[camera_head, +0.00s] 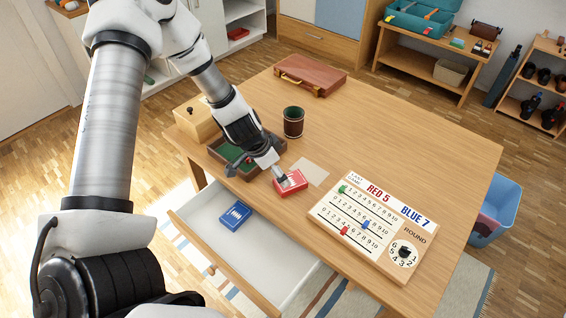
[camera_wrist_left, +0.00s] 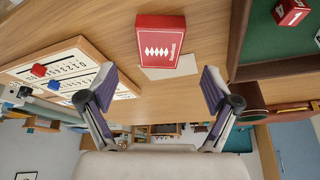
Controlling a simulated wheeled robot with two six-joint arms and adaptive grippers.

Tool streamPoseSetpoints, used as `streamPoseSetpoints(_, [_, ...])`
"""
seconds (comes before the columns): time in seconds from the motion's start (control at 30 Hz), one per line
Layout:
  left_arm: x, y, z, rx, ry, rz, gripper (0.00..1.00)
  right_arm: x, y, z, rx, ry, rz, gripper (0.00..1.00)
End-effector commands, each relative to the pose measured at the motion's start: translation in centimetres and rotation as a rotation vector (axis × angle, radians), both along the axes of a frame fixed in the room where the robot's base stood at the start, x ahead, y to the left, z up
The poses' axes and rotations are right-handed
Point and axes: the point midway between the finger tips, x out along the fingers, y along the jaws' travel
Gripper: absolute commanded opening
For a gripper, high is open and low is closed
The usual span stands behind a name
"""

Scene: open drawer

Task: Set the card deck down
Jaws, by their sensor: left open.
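The red card deck (camera_head: 291,185) lies flat on the wooden table near its front edge, close to the open drawer. It also shows in the wrist view (camera_wrist_left: 161,36), beyond and between the fingertips. A blue card deck (camera_head: 235,216) lies in the open drawer (camera_head: 266,265). My right gripper is not in view.
A green-lined tray (camera_head: 222,152) and a dark cup (camera_head: 293,122) stand near the gripper. A wooden scoreboard (camera_head: 375,220) lies to the right. A wooden box (camera_head: 195,119) and a brown case (camera_head: 310,75) are farther back. The table's right rear is clear.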

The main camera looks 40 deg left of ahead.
Motion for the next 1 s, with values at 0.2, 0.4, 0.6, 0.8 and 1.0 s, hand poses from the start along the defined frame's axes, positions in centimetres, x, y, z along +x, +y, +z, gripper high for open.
streamPoseSetpoints(0.2, [-1.4, 0.7, 4.6, -0.001, 0.002, 0.001, 0.89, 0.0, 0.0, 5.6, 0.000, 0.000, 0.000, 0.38])
streamPoseSetpoints(0.4, [-2.3, 0.8, 4.8, 0.004, 0.015, 0.007, 0.89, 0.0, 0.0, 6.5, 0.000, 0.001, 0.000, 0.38])
streamPoseSetpoints(0.6, [-9.5, -2.9, -1.1, 0.090, 0.194, 0.162, 0.89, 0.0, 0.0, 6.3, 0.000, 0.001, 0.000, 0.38])
streamPoseSetpoints(0.8, [-20.8, -8.4, -6.0, 0.112, 0.346, 0.395, 0.89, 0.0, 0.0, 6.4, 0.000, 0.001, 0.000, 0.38])
streamPoseSetpoints(1.0, [-24.7, -10.5, -6.7, 0.078, 0.394, 0.498, 0.89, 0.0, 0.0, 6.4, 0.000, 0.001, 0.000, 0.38])
